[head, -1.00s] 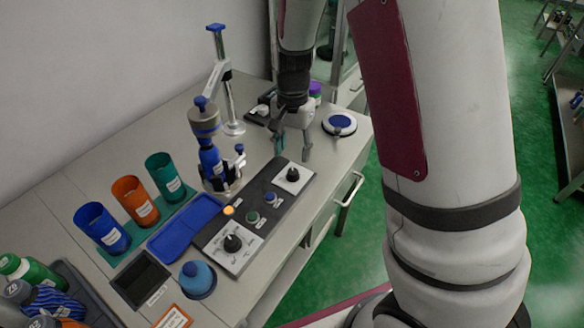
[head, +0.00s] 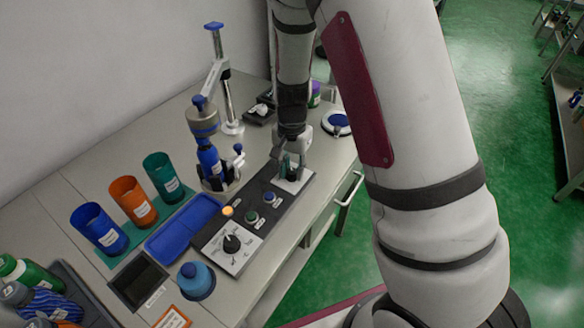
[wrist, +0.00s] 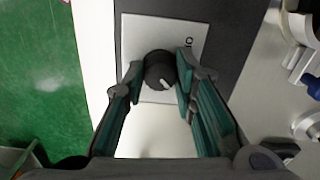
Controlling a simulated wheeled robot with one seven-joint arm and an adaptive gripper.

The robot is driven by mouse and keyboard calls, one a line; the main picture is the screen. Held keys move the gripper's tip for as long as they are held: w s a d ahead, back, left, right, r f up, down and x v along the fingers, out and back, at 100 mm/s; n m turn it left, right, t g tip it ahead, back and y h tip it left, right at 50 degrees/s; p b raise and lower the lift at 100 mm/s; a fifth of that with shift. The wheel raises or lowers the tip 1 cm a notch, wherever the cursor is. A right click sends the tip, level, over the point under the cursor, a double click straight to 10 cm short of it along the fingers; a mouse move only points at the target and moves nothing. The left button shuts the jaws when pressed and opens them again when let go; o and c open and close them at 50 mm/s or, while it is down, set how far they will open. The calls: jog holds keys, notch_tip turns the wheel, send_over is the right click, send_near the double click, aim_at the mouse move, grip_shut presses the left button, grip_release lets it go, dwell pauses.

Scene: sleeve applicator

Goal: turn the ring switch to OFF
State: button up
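The control panel (head: 233,210) lies on the bench with a black knob at each end. The far knob is hidden behind my gripper in the head view. In the wrist view this black knob (wrist: 160,72) sits on a white plate (wrist: 140,28), with a pale pointer mark toward its lower right. The plate's lettering is only partly visible and I cannot read it. My gripper (wrist: 159,72) is open, its teal fingers on either side of the knob. The right fingertip is very close to the knob; I cannot tell whether it touches. It also shows in the head view (head: 291,170).
The near dial (head: 232,244), two push buttons and a lit orange lamp (head: 228,211) are on the same panel. A blue bottle in a stand (head: 209,160) is left of my gripper. Blue, orange and teal cups and a blue tray (head: 183,228) are farther left.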

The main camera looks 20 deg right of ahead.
grip_shut()
jog(key=n, duration=0.4)
jog(key=shift+n, duration=0.3)
jog(key=n, duration=0.4)
jog(key=shift+n, duration=0.3)
jog(key=n, duration=0.4)
jog(key=shift+n, duration=0.3)
jog(key=shift+n+p, duration=0.3)
jog(key=shift+n, duration=1.8)
